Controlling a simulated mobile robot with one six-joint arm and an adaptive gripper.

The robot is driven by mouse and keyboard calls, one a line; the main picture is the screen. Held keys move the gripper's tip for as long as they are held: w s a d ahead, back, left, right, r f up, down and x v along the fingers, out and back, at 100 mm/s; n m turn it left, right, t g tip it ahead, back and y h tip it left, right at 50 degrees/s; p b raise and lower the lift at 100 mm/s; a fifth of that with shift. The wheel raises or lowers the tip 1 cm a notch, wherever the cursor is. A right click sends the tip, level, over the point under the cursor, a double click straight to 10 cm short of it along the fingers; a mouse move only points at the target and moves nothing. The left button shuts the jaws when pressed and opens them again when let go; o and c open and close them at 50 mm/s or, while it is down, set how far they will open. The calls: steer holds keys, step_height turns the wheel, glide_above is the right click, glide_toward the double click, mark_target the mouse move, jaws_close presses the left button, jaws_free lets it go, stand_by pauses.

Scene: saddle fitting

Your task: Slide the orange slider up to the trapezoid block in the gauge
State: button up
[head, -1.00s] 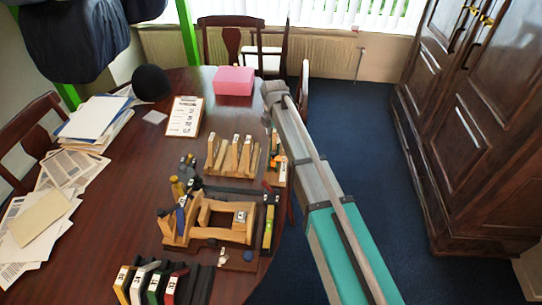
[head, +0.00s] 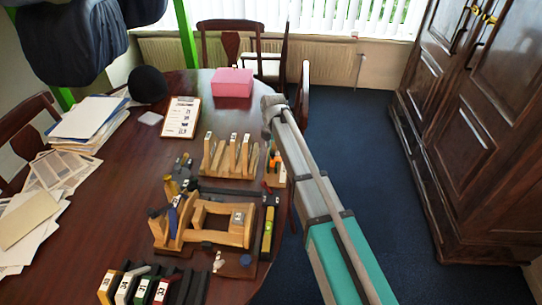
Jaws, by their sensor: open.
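The wooden gauge-like fixture (head: 196,240) lies on the table, a frame with a slanted wooden piece at its left. A small pale labelled block (head: 237,216) sits at its right part; I cannot tell whether it is the trapezoid block. Small orange parts (head: 270,170) show beside my arm near the table's right edge; I cannot tell whether one is the orange slider. My arm reaches up from the bottom right to a grey joint above the table's right edge. My gripper cannot be made out.
A wooden rack with labelled upright slats (head: 231,172) stands behind the fixture. Several labelled blocks (head: 134,288) stand in front. A pink box (head: 232,82), a clipboard (head: 181,117) and papers (head: 88,117) lie farther off. A dark cabinet (head: 470,130) stands right; blue floor lies between.

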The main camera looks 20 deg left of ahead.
steer(key=shift+f+b, duration=0.7)
steer(key=shift+f, duration=0.3)
jaws_close()
